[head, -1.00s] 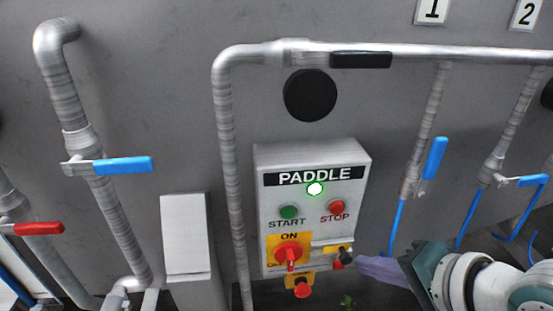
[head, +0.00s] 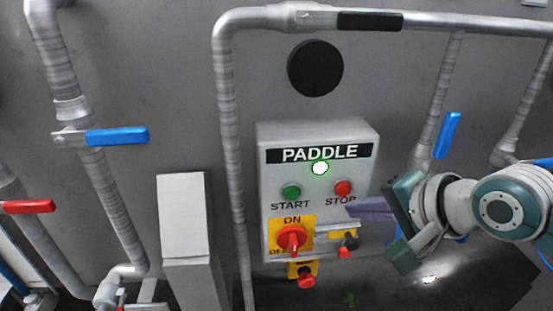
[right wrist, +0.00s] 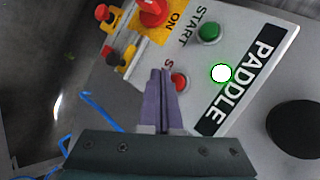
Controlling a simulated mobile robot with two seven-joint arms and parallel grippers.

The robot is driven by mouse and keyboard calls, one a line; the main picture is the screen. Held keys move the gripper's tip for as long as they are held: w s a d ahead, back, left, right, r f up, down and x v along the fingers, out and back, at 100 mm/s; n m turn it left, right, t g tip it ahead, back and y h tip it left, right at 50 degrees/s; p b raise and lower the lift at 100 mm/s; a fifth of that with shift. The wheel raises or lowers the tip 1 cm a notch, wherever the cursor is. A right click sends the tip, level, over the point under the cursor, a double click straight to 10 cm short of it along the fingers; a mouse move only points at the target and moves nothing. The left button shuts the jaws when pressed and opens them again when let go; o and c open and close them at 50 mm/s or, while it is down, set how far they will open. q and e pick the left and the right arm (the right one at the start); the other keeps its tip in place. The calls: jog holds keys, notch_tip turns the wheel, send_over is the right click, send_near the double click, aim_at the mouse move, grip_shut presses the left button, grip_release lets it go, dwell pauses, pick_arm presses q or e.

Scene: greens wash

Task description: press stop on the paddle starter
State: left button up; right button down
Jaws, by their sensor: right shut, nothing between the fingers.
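The paddle starter (head: 267,190) is a light grey box on the wall with a black PADDLE label. Its red STOP button (head: 343,188) sits right of the green START button (head: 291,192). A lamp (head: 320,168) above them glows white-green. My right gripper (head: 352,208) is shut and empty, with its purple fingers just below and right of the STOP button. In the right wrist view the fingertips (right wrist: 158,72) are close beside the STOP button (right wrist: 180,82), partly covering the STOP lettering; I cannot tell whether they touch the box. My left gripper is not in view.
A red rotary switch (head: 292,239) on a yellow plate is below START, with a padlock-like part (head: 348,242) at its right. A vertical pipe (head: 230,150) runs left of the box. A blue valve handle (head: 447,135) stands right, near my right arm.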

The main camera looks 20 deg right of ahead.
aim_at(343, 189)
jog(key=shift+w+d, duration=0.15)
jog(key=shift+w, duration=0.5)
dwell(0.4)
dwell(0.9)
jog(key=shift+w, duration=0.15)
jog(key=shift+w+d, duration=0.1)
jog(key=shift+w, duration=0.15)
dwell(0.5)
